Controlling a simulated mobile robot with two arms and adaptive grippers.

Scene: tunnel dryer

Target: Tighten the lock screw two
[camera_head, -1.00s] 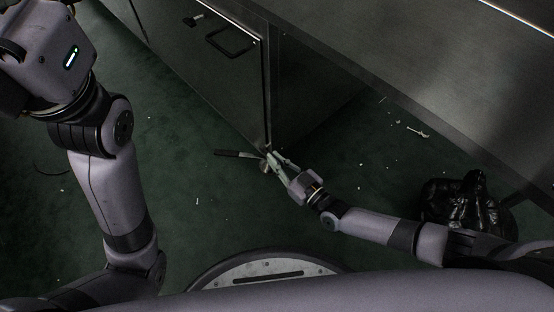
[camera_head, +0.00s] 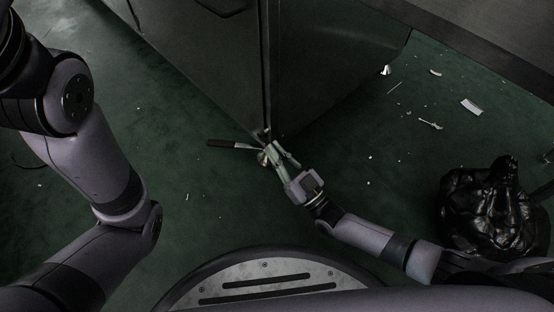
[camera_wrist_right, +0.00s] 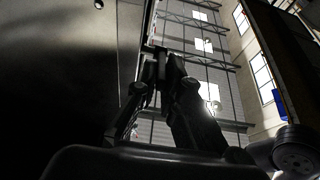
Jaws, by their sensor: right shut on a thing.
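The lock screw (camera_head: 262,158) is a small pale metal piece low at the cabinet's bottom corner, close to the floor. A dark-handled lever (camera_head: 226,144) sticks out to the left beside it. My right gripper (camera_head: 270,152) reaches the corner from the lower right and is shut on the screw; its fingers cover much of it. In the right wrist view my right gripper (camera_wrist_right: 164,62) has its fingertips close together at the cabinet's edge, and what they hold is too dark to make out. My left arm comes in from the left; its gripper is out of the picture.
The dark metal cabinet (camera_head: 200,70) stands just above the gripper. A black bag (camera_head: 490,210) lies on the floor at the right. Small litter (camera_head: 430,124) is scattered on the green floor. The floor left of the gripper is mostly clear.

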